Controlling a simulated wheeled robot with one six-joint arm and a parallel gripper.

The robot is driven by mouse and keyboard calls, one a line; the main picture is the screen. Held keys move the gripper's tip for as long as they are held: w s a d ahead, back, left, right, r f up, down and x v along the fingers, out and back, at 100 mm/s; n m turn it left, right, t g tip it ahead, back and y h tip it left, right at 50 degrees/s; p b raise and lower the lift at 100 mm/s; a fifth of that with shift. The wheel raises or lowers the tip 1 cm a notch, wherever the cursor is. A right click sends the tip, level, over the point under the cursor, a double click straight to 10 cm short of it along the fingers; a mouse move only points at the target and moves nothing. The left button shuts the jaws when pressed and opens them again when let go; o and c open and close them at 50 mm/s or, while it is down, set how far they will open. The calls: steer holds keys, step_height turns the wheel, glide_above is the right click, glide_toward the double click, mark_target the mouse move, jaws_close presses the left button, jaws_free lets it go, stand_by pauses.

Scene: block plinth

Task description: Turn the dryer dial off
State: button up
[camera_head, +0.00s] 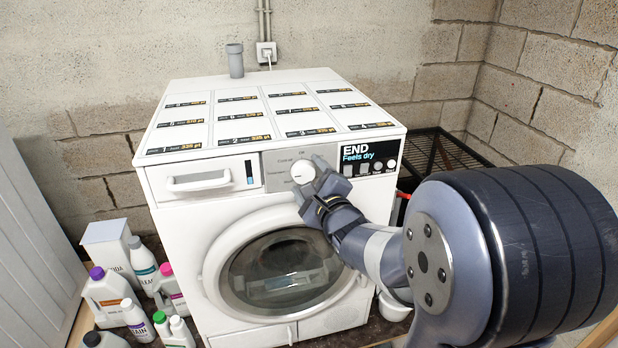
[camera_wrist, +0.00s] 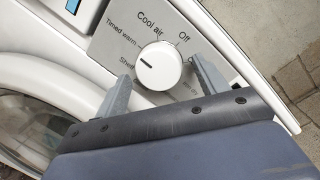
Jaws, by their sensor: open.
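The white dryer (camera_head: 190,236) stands against the block wall, with its round door closed. Its white round dial (camera_head: 303,172) sits on a grey panel at the top front. In the wrist view the dial (camera_wrist: 159,65) shows a dark pointer line on its left part, toward the "Timed warm" side and away from the "Off" label at upper right. My gripper (camera_head: 311,179) is at the dial from the right. In the wrist view its open fingers (camera_wrist: 160,88) stand on either side of the dial's lower half; I cannot tell whether they touch it.
Several bottles (camera_head: 110,296) and a white box (camera_head: 110,247) stand on the floor left of the dryer. A grey cup (camera_head: 235,60) stands at the back of the dryer top. A display (camera_head: 368,153) with buttons is right of the dial. A black wire rack (camera_head: 436,150) is at the right.

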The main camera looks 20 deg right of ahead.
steer(key=c, duration=1)
steer(key=shift+n, duration=0.3)
